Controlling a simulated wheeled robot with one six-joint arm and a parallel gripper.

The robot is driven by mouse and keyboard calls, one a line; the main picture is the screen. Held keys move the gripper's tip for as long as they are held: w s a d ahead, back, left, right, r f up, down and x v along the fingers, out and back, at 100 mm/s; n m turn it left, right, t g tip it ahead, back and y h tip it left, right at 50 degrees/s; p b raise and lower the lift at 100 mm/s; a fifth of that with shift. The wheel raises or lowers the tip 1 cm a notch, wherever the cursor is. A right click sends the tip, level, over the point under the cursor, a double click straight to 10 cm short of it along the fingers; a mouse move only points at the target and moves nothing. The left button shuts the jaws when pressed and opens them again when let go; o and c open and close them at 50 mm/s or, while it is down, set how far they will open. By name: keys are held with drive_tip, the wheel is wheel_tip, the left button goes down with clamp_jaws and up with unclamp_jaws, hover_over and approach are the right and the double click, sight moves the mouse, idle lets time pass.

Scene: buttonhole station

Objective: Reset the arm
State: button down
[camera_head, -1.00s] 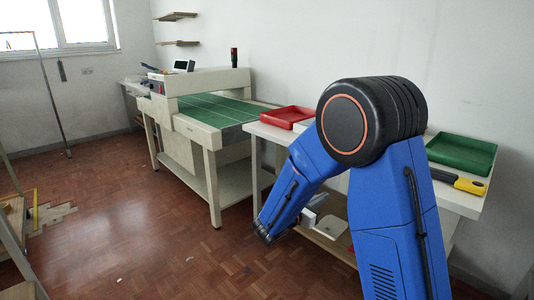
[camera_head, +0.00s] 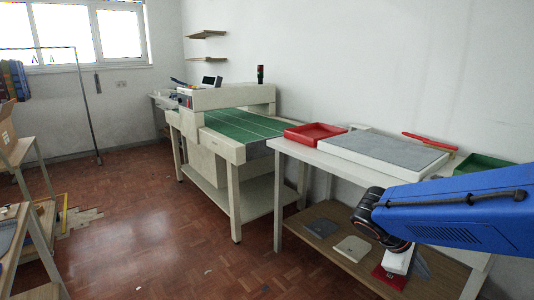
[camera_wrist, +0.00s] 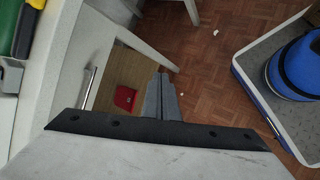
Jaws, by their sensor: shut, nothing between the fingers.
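My arm reaches in from the right edge of the head view, bent down at its black joint in front of the white table (camera_head: 315,155). My gripper shows in the wrist view (camera_wrist: 161,98), with its two grey fingers together and nothing between them. It points down past the table's side, above the red floor. In the head view its end is low at the right, partly hidden, beside the table's lower shelf.
The white table holds a red tray (camera_head: 314,133), a grey-topped white board (camera_head: 384,151) and a green tray (camera_head: 480,162). Its wooden lower shelf (camera_head: 325,216) carries flat items. A green-topped machine (camera_head: 240,124) stands further left. The middle floor (camera_head: 160,220) is clear.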

drive_tip(key=s+a+r+m+t+y, duration=0.2)
drive_tip(key=s+a+m+t+y, duration=0.2)
drive_tip(key=s+a+m+y, duration=0.4)
drive_tip(key=shift+s+a+m, duration=0.5)
drive_tip(key=shift+s+a, duration=0.45)
drive_tip(key=shift+s, duration=0.9)
